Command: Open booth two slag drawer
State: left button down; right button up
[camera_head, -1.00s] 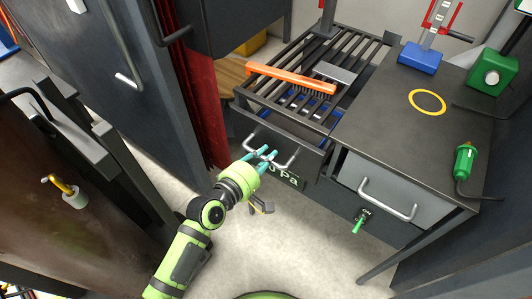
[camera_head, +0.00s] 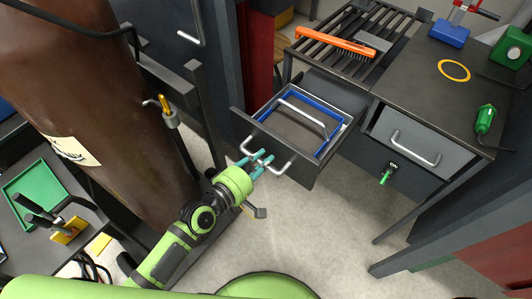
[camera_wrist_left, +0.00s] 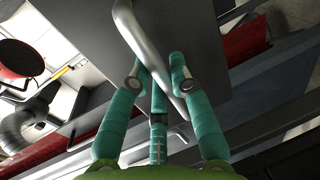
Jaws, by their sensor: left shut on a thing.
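The slag drawer (camera_head: 276,139) under the slatted grate is pulled out, and its inside shows from above. In it sits a blue-rimmed tray (camera_head: 326,149) with a grey floor and a raised metal bail handle (camera_head: 303,114). My left gripper (camera_head: 258,161) is shut on the drawer's bar handle (camera_head: 285,167) at the front panel. In the left wrist view the teal fingers (camera_wrist_left: 158,88) close around the metal bar (camera_wrist_left: 146,42). My right gripper is not in view.
An orange brush (camera_head: 335,42) lies on the slatted grate (camera_head: 372,21). A grey drawer (camera_head: 415,139) to the right is closed, with a green lever (camera_head: 385,177) below it. A brown cylinder (camera_head: 95,85) stands at left. Pale floor (camera_head: 330,225) is clear in front.

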pick_arm(q)
jog(key=shift+s+a, duration=0.3)
jog(key=shift+s, duration=0.2)
jog(key=c, duration=1.1)
grip_release()
jog(key=shift+a, duration=0.1)
jog(key=v, duration=1.2)
